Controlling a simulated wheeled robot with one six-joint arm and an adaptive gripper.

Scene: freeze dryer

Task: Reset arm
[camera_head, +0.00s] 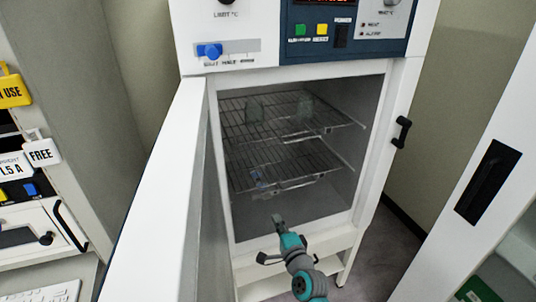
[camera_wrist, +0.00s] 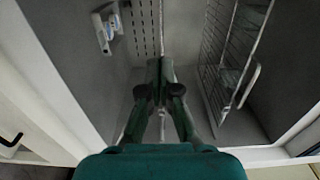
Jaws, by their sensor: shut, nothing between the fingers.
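My gripper (camera_head: 277,220) is in front of the open freeze dryer (camera_head: 372,150), low at the mouth of its chamber. It points into the chamber, below the lower wire shelf. In the wrist view my gripper (camera_wrist: 160,64) is shut and empty, its fingers together against the dim chamber interior. The dryer door (camera_head: 165,190) stands open on the left side.
An upper wire rack (camera_head: 290,118) holds what look like clear vessels. A lower wire rack (camera_head: 285,170) has a small item (camera_head: 258,179) near its front left. A labelled cabinet (camera_head: 75,235) stands left, and a white door with a black handle (camera_head: 484,182) right.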

